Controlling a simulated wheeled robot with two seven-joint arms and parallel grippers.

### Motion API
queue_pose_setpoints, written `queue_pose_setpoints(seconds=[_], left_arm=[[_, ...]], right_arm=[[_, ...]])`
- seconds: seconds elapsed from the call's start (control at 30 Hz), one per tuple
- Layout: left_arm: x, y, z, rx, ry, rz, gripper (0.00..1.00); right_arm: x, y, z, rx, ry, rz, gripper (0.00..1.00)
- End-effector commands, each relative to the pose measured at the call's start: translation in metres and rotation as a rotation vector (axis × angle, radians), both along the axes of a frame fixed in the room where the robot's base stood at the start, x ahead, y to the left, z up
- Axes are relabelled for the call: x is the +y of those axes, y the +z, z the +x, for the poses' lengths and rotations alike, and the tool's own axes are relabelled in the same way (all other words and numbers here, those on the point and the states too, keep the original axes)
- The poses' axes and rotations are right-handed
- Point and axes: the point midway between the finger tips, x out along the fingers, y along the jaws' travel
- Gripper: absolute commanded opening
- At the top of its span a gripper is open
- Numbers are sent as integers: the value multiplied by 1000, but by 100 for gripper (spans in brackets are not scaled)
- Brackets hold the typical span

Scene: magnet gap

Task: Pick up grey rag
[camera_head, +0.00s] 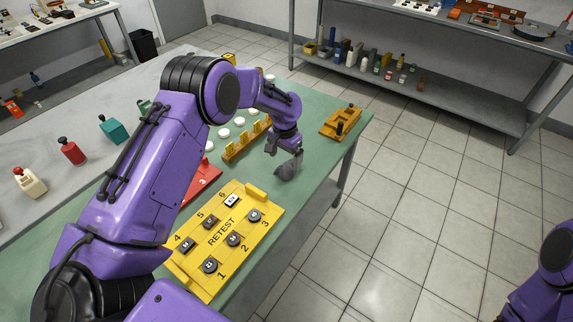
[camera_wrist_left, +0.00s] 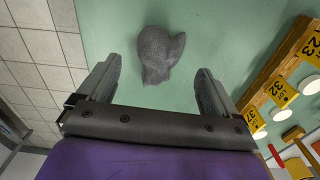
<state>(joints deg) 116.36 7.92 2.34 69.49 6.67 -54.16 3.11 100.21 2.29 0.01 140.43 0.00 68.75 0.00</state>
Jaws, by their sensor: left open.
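The grey rag (camera_head: 287,170) lies crumpled on the green table mat near the table's right edge. In the left wrist view the rag (camera_wrist_left: 157,54) sits ahead of the fingers, roughly centred and a little beyond the tips. My right gripper is out of view; part of my right arm shows at lower right.
The yellow RETEST board (camera_head: 222,238) lies nearer on the table. A red tray (camera_head: 205,182) and a wooden rack with yellow tags (camera_head: 246,140) are left of the rag. An orange wooden fixture (camera_head: 341,122) stands beyond it. The table edge drops off to the right.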

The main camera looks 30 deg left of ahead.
Motion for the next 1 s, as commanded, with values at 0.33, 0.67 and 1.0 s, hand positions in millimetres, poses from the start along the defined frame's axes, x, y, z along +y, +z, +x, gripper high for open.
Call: queue_pose_setpoints(seconds=[0.33,0.67,1.0], left_arm=[[1,-52,9,9,4,0,93],[1,-53,9,9,3,0,41],[1,-51,8,11,3,-1,32]], right_arm=[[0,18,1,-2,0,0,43],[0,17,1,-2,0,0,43],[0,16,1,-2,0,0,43]])
